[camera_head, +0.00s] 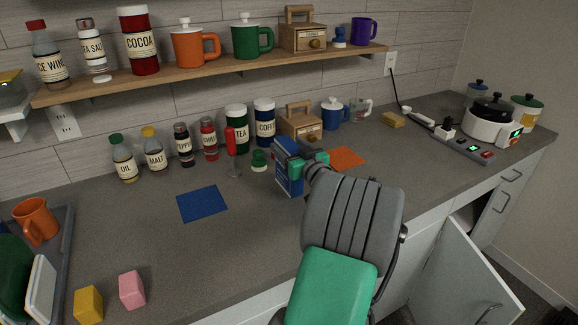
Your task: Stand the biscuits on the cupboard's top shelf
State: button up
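A blue box (284,178), likely the biscuits, is upright over the counter, its label too small to read. My gripper (297,157) has its teal fingers at the upper part of the box and looks shut on it. My wrist hides part of the box, and I cannot tell whether its base touches the counter. The cupboard under the counter at right has its white door (458,283) swung open. Only a dark strip of its inside shows, so its shelves are hidden.
A blue mat (203,203) and an orange mat (347,157) lie on the grey counter (220,262). A glass with red (233,150) and a green pawn-like piece (259,161) stand near the box. Jars and mugs line the back. The front-middle counter is clear.

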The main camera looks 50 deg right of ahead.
grip_shut()
dwell(0.5)
dwell(0.3)
